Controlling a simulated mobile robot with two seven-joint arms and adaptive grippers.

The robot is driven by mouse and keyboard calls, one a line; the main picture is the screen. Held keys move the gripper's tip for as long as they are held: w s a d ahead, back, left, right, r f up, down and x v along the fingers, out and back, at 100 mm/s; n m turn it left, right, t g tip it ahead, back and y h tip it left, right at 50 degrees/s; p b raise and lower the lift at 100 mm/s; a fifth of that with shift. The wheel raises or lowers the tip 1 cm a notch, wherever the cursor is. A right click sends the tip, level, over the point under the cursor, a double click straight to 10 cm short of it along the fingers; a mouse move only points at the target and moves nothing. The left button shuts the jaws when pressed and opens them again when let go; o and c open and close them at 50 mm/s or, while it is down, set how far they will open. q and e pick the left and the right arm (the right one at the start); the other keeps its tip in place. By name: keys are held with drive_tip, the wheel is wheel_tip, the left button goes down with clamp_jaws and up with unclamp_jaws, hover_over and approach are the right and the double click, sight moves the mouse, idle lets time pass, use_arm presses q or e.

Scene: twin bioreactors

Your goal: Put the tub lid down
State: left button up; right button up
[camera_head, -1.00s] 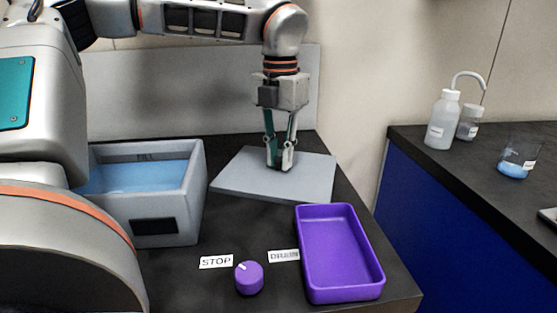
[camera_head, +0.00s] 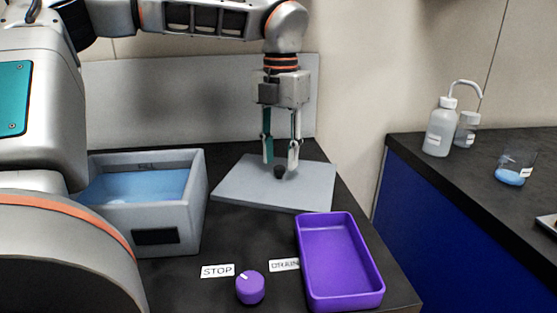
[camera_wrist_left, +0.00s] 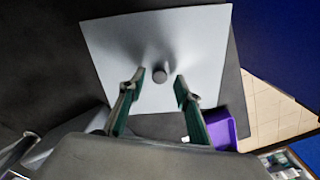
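The tub lid (camera_head: 245,192) is a flat light grey plate with a small dark round knob (camera_head: 280,172) at its middle. It lies flat on the black bench, right of the tub. My left gripper (camera_head: 280,165) is above the knob, fingers pointing down. In the left wrist view the lid (camera_wrist_left: 120,50) fills the upper middle, and the knob (camera_wrist_left: 159,76) stands between the two spread fingertips with gaps on both sides. The grey tub (camera_head: 190,215) is uncovered and holds blue liquid (camera_head: 140,187). My right gripper does not show.
A purple tray (camera_head: 340,262) stands in front of the lid, close to its front right corner. A purple dial (camera_head: 250,288) sits between the STOP label (camera_head: 217,271) and the DRAIN label (camera_head: 284,265). Bottles (camera_head: 440,127) stand on the right-hand bench.

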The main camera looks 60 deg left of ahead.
sight(280, 167)
use_arm(q)
wheel_tip(280, 167, up, 5)
drive_tip(key=shift+f+p, duration=0.15)
drive_tip(key=shift+p, duration=0.25)
drive_tip(key=shift+r, duration=0.4)
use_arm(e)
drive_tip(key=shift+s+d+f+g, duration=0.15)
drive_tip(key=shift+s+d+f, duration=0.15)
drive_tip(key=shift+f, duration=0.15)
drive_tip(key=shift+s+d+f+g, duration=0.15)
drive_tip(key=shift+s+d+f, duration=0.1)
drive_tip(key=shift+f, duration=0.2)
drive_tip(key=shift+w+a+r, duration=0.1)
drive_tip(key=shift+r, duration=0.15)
